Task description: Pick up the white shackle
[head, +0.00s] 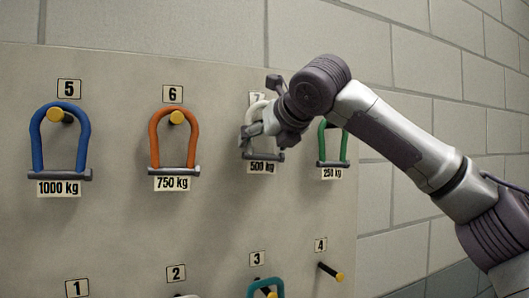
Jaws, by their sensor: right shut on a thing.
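The white shackle (257,107) is at the board position labelled 7, above the 500 kg label. It is upright, with its grey pin (263,155) across the bottom. My right gripper (262,125) is at the shackle's upper part and shut on it, covering much of its right side. The peg behind it is hidden, so I cannot tell whether the shackle still rests on it. My left gripper is not in view.
On the board (110,220), a blue shackle (37,142) and an orange shackle (154,143) hang to the left. A green shackle (344,147) hangs close on the right, partly behind my right arm. Below are a teal shackle (251,288) and a bare peg (330,271).

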